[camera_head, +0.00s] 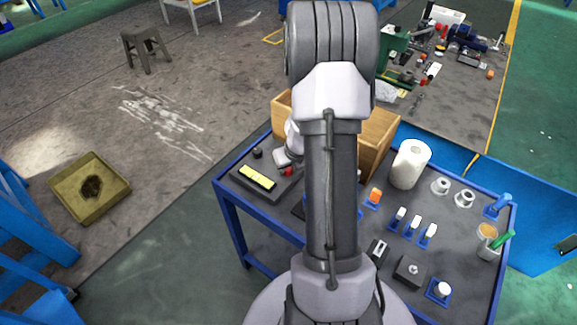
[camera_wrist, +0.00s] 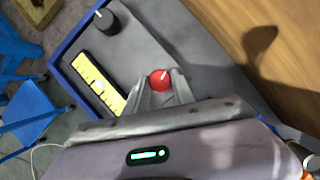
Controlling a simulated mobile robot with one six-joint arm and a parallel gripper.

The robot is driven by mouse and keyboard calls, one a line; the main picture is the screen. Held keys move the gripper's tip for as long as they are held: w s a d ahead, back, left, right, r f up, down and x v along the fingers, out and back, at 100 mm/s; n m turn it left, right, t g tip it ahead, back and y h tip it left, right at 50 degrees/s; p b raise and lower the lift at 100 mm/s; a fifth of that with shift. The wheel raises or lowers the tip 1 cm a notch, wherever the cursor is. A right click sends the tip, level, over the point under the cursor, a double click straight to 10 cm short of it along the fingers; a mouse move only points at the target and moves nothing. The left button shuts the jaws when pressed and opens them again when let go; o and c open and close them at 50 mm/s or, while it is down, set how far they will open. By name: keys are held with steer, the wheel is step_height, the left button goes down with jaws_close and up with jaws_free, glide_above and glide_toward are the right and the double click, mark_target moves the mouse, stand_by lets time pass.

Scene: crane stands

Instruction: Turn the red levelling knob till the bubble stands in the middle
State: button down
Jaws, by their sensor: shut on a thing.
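The red levelling knob (camera_wrist: 160,80) sits on a dark grey plate (camera_wrist: 135,55) and has a white pointer line. My gripper (camera_wrist: 162,86) is shut on it, one finger on each side. In the head view the red knob (camera_head: 287,171) shows just below my gripper (camera_head: 286,164). The yellow level vial (camera_wrist: 84,68) lies on the same plate, left of the knob. Its pale bubble (camera_wrist: 99,87) looks close to the middle of the vial; the exact offset is too small to tell. The vial also shows in the head view (camera_head: 257,177).
A black knob (camera_wrist: 107,21) with a white line stands on the plate beyond the vial. A wooden box (camera_head: 378,140) stands behind my arm. A paper roll (camera_head: 409,164) and several small parts stand on the blue-edged table's right side.

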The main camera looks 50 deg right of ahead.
steer(key=c, duration=1.1)
jaws_free()
steer(key=p+v, duration=1.1)
steer(key=v, duration=0.6)
steer(key=shift+s+a+r, duration=0.1)
steer(key=shift+a+r, duration=0.05)
